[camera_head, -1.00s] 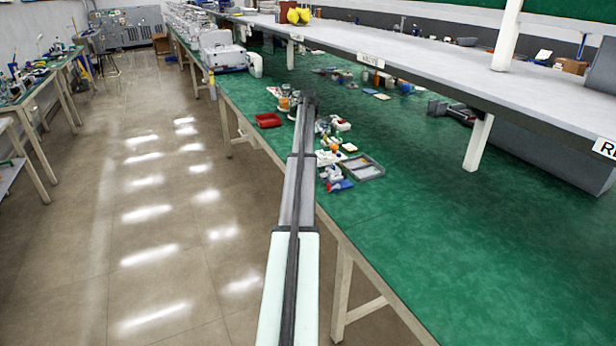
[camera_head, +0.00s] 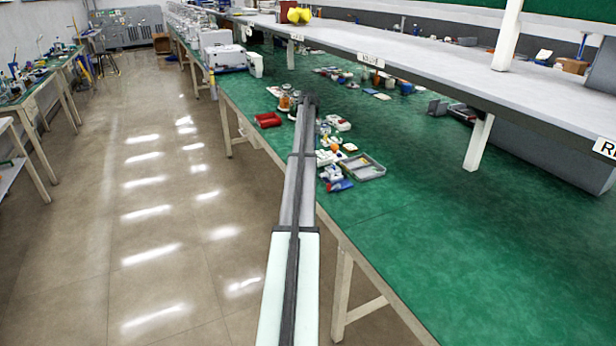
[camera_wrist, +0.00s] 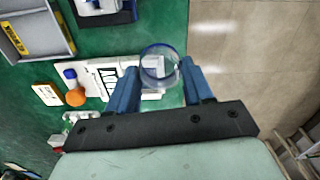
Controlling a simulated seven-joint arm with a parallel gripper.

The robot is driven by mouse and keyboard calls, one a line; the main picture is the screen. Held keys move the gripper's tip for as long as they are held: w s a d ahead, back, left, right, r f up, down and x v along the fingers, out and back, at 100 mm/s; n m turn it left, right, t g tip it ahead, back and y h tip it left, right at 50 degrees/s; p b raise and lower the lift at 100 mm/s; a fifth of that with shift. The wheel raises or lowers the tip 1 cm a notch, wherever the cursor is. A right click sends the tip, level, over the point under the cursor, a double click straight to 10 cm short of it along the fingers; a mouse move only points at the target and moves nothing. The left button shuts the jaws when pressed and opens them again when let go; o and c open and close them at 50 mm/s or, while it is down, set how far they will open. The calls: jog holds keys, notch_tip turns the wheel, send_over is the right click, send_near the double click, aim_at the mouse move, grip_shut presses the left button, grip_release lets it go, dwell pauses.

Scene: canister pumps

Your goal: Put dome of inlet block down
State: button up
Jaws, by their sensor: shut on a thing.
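In the wrist view my gripper (camera_wrist: 158,84) has its two blue fingers shut on a clear round dome (camera_wrist: 158,66) with a dark blue rim. The dome is held near the table's edge, with a white block or board (camera_wrist: 116,76) behind it in the picture; I cannot tell whether the dome touches anything below. Which block is the inlet block is not clear. In the head view my arm hides the gripper and the dome.
A grey tray (camera_wrist: 31,56) with a yellow label lies at upper left in the wrist view. An orange ball-like knob (camera_wrist: 76,97) and a white card (camera_wrist: 47,94) are nearby. In the head view a red tray (camera_head: 268,120) stands left of my arm. The green table (camera_head: 440,240) is bare at right.

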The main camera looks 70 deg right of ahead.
jog(key=shift+f+m, duration=0.1)
jog(key=shift+m, duration=0.6)
jog(key=shift+f, duration=4.9)
jog(key=shift+f, duration=0.15)
jog(key=o, duration=1)
notch_tip(320, 180, up, 12)
jog(key=shift+r, duration=0.15)
